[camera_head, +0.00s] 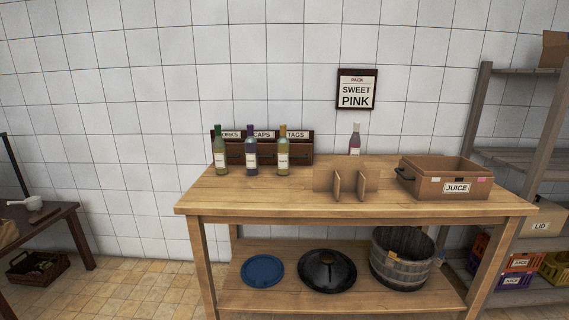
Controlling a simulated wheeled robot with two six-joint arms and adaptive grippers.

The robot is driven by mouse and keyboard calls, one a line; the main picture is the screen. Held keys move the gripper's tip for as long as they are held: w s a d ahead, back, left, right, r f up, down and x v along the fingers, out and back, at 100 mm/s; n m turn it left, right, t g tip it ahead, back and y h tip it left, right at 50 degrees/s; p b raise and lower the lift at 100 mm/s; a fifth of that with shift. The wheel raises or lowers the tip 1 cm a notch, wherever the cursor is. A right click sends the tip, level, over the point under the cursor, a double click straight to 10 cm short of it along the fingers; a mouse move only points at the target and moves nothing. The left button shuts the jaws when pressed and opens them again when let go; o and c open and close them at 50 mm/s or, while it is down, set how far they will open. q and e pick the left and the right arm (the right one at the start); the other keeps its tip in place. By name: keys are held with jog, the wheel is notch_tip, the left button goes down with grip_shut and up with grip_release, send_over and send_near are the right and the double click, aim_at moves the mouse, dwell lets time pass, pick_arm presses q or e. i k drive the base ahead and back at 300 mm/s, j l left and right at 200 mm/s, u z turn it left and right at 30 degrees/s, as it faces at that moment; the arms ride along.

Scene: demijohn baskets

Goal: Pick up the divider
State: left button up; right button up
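The divider (349,183) is a set of thin tan cardboard panels standing upright on the wooden table (250,194), near the middle. It stands between the bottles on its left and a cardboard box marked JUICE (429,187) on its right. Nothing is touching it from above. Neither of my grippers shows in the head view.
A blue lid (262,270), a black lid (327,270) and a wooden tub (397,265) are on the lower shelf. The table's front left is clear.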

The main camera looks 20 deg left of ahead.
aim_at(345, 173)
jog(key=j+u, duration=0.1)
jog(key=j, duration=0.35)
jog(key=i+j+u, duration=0.15)
jog(key=j, duration=0.25)
jog(key=i+j+u, duration=0.1)
jog(key=j, duration=0.3)
jog(key=i+j+u, duration=0.15)
jog(key=j, duration=0.25)
